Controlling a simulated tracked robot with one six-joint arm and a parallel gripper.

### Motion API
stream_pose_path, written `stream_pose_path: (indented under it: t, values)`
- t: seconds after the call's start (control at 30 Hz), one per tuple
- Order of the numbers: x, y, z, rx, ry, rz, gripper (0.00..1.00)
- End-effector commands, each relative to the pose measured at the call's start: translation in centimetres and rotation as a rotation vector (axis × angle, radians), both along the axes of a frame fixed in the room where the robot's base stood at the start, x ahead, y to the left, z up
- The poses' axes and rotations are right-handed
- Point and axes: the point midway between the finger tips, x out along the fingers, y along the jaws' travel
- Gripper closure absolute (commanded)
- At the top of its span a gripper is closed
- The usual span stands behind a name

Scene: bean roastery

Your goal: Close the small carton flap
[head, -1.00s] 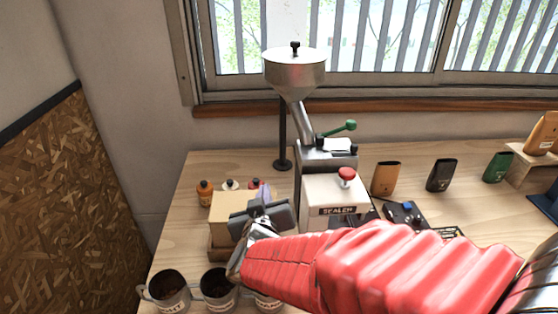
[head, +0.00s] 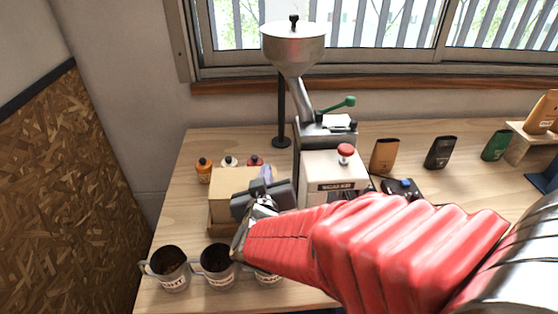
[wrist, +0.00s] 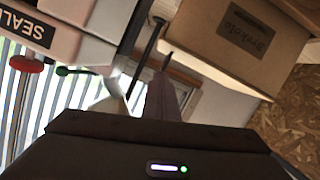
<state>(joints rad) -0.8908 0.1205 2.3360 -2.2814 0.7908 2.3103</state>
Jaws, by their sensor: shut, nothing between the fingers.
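The small tan carton (head: 228,190) stands on the table left of the white sealer. It shows in the wrist view (wrist: 216,38) at the upper right, with a dark printed label. A pale panel edges it there; I cannot tell whether that is the flap or a fixed face. My gripper (head: 265,176) is at the carton's right side in the head view, shut and empty, partly covering that side.
The sealer (head: 331,176) and the hopper machine (head: 293,50) stand close on the right. Several mugs (head: 171,270) line the front edge. Small bottles (head: 203,170) stand behind the carton. Pouches (head: 440,152) stand further right. A chipboard panel (head: 65,190) bounds the left.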

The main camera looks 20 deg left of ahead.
Motion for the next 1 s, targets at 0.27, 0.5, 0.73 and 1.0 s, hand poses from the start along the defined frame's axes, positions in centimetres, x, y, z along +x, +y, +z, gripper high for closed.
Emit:
stream_pose_path:
  t: [0.27,0.5,0.73,1.0]
  values:
    - [-2.9,-0.8,0.3,-0.004,0.008,0.004,1.0]
    - [-5.8,-1.6,1.3,-0.001,0.004,0.005,1.0]
    - [-8.7,-2.4,2.2,0.001,0.0,0.006,1.0]
    - [-11.7,-3.4,3.0,0.001,-0.001,0.005,1.0]
